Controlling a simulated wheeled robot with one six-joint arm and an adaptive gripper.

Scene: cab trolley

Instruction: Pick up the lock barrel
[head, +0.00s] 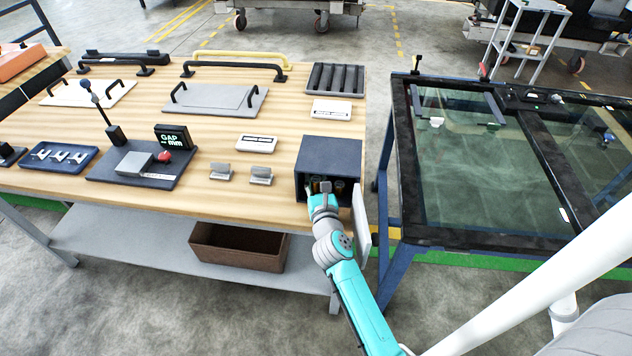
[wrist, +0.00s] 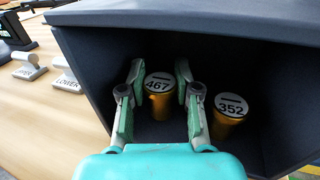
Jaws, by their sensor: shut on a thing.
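Two yellow lock barrels with round white tops stand inside a dark open-fronted box (head: 329,150). In the wrist view, the barrel marked 467 (wrist: 158,100) is between the green pads of my gripper (wrist: 161,80), which is shut on it. The barrel marked 352 (wrist: 229,118) stands to its right, apart from my fingers. In the head view, my gripper (head: 320,190) reaches into the box's front opening, and the barrels are small and partly hidden there. The lower part of barrel 467 is in shadow.
The box walls and top (wrist: 190,18) surround my fingers closely. An open pale door (head: 361,225) hangs at the box's right front edge. Small label stands (head: 260,175) are to the left on the wooden bench (head: 225,205). A glass-panelled trolley (head: 450,240) stands right.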

